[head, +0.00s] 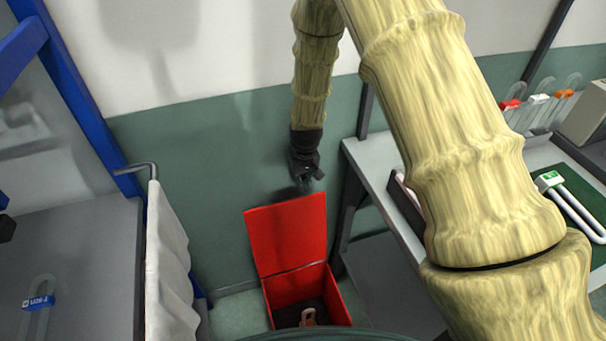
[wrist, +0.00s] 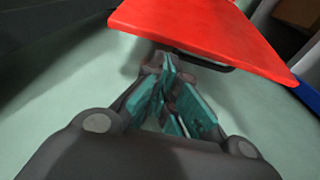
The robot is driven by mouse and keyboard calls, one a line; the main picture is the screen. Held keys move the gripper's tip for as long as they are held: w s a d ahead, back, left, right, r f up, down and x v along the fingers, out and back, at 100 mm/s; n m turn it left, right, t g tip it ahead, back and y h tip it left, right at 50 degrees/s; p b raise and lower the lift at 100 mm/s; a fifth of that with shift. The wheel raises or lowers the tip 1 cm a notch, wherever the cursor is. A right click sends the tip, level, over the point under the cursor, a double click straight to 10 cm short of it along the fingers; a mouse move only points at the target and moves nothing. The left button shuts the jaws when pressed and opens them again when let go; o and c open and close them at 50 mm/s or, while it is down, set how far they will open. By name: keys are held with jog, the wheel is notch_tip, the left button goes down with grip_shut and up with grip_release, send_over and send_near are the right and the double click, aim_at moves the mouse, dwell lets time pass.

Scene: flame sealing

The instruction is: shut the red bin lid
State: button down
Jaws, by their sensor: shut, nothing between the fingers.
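The red bin (head: 342,300) stands on the floor against the green wall, with its red lid (head: 288,235) standing open, roughly upright at the back. A brownish object (head: 308,316) lies inside the bin. My gripper (head: 306,186) is just above the lid's top edge, near the wall, pointing down. In the wrist view the closed fingers (wrist: 172,100) are at the near edge of the red lid (wrist: 205,30), with nothing held. I cannot tell whether they touch the lid.
A white cloth (head: 170,265) hangs at the left, beside a grey bench (head: 85,240) with a blue frame.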

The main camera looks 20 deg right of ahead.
jog(key=shift+w+f, duration=0.15)
jog(key=shift+f, duration=1.2)
